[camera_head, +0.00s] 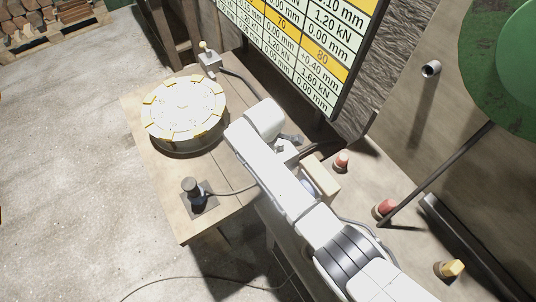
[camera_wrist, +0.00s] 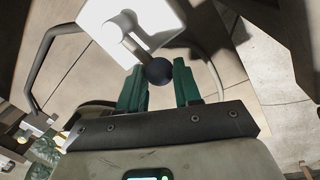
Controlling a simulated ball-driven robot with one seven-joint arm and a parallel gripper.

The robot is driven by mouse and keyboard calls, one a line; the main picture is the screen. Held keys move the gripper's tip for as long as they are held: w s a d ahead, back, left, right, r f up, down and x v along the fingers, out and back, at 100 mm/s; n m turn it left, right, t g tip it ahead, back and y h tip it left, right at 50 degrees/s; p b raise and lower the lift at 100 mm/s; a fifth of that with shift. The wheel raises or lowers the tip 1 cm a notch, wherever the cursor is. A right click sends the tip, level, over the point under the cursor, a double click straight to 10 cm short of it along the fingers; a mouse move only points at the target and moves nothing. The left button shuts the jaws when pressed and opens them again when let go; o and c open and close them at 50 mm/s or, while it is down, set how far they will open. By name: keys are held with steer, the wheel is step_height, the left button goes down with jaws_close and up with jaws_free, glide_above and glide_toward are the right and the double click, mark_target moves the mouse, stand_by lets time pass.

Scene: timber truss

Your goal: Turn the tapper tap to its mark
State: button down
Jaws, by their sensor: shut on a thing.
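In the wrist view, a white plate (camera_wrist: 128,18) carries a short grey lever that ends in a dark round knob (camera_wrist: 158,71); I take this for the tapper tap. My gripper (camera_wrist: 159,66) has its two green fingers on either side of the knob and is shut on it. I can make out no clear mark on the plate. In the head view, my white arm reaches over the wooden table (camera_head: 155,165), and the fingers and tap are hidden behind it.
A round disc (camera_head: 184,106) with yellow blocks on its rim stands on the table. A box with a pale ball lever (camera_head: 208,57) is behind it and a black knob (camera_head: 192,187) in front. A numbered board (camera_head: 300,45) rises behind. Small red and yellow pieces lie to the right.

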steer(key=shift+w+a+m, duration=0.15)
steer(key=shift+w+m, duration=0.05)
steer(key=shift+m, duration=0.3)
steer(key=c, duration=0.8)
jaws_free()
steer(key=shift+r, duration=0.1)
steer(key=r, duration=0.3)
steer(key=s+r, duration=0.1)
steer(key=r, duration=0.6)
steer(key=shift+s+r, duration=0.2)
steer(key=shift+s, duration=0.1)
steer(key=shift+s+a, duration=0.1)
